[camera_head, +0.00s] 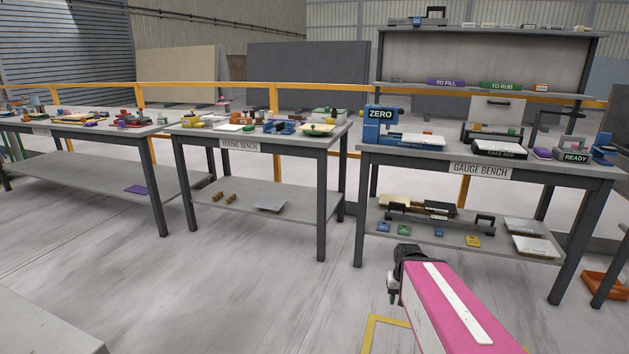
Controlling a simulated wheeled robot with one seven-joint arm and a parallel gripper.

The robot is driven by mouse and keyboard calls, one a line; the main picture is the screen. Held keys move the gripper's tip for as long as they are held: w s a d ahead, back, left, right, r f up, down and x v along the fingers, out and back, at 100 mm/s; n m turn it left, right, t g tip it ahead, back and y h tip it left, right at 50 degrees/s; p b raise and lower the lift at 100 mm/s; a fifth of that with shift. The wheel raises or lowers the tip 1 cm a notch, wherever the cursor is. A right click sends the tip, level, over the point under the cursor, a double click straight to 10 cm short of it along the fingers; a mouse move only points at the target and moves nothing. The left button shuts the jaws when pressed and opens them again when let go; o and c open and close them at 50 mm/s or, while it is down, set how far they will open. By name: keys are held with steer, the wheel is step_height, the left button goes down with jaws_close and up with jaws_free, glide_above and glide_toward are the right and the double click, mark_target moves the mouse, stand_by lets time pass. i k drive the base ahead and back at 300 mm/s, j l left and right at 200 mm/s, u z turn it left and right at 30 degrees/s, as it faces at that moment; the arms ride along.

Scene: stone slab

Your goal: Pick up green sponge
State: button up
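No object is clearly recognisable as a green sponge at this size. My gripper (392,290) is at the lower centre right, in front of the gauge bench and apart from all objects. It is small and dark beside my pink arm link, and its fingers are not clear enough to tell open from shut.
The gauge bench (472,157) stands at right, with instruments on top and flat pieces below. The middle bench (250,150) and left bench (75,130) are cluttered on top. A pale slab (45,325) fills the lower left corner. The floor between is clear.

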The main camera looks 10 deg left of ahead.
mark_target(249, 128)
steer(key=i+j+u, duration=0.1)
steer(key=i+u, duration=0.6)
steer(key=i, duration=0.2)
steer(key=i+l+u, duration=0.15)
steer(key=i+u, duration=0.25)
